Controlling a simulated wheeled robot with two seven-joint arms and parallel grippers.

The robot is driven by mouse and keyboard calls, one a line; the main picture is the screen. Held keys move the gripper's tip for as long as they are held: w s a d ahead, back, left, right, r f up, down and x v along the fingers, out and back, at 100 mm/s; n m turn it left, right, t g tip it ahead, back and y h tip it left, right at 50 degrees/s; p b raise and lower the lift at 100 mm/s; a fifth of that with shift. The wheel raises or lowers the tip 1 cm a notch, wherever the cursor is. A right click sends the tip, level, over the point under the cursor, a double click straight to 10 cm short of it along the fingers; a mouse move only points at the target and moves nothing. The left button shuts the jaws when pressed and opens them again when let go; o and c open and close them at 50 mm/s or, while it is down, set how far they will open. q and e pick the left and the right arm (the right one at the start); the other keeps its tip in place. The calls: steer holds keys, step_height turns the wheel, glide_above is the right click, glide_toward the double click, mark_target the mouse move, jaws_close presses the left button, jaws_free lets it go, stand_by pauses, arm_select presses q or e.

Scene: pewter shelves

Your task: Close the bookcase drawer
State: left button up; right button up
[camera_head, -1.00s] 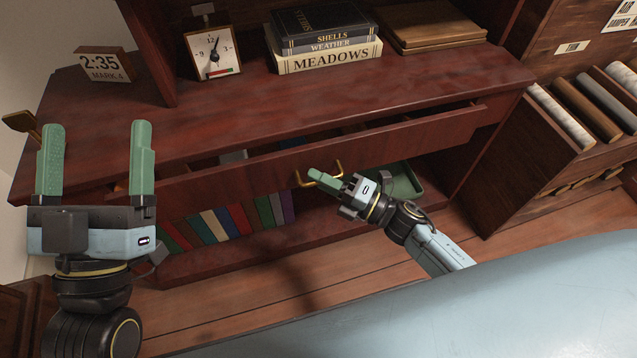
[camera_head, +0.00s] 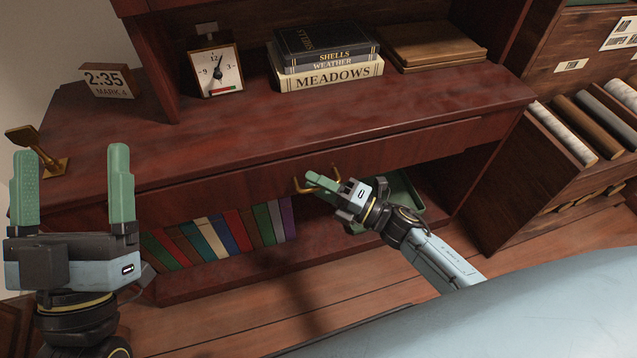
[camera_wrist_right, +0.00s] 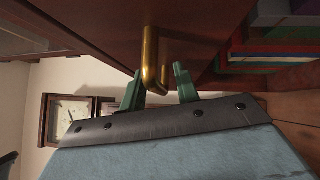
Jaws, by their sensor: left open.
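The bookcase drawer (camera_head: 400,150) has a dark red wooden front that sits flush under the bookcase top (camera_head: 330,118), with no gap showing above it. Its brass handle (camera_head: 304,186) is at the middle of the front. My right gripper (camera_head: 318,180) is at the handle. In the right wrist view the handle's bent bar (camera_wrist_right: 151,60) passes between the two green fingers (camera_wrist_right: 160,88), which stand apart, with the bar close to the left finger; I cannot tell whether they touch. My left gripper (camera_head: 70,185) is open and empty, in front of the bookcase's left end.
A clock (camera_head: 216,72), stacked books (camera_head: 325,65) and a date block (camera_head: 107,80) stand on the top. A brass object (camera_head: 45,160) is at its left end. Books (camera_head: 220,235) and a green tray (camera_head: 405,195) are on the shelf below. A rack of rolls (camera_head: 560,135) stands right.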

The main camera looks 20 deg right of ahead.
arm_select(q)
step_height(320, 180, down, 7)
steer(key=w+g+y+p, duration=0.1)
steer(key=w+g+p, duration=0.1)
steer(key=g, duration=0.3)
steer(key=shift+w+r+y+p, duration=0.2)
steer(key=shift+w+y+p, duration=0.05)
steer(key=shift+y+p, duration=0.15)
arm_select(e)
steer(key=v, duration=1.3)
steer(key=shift+s, duration=0.2)
arm_select(q)
steer(key=shift+a, duration=0.1)
arm_select(e)
steer(key=shift+d, duration=0.1)
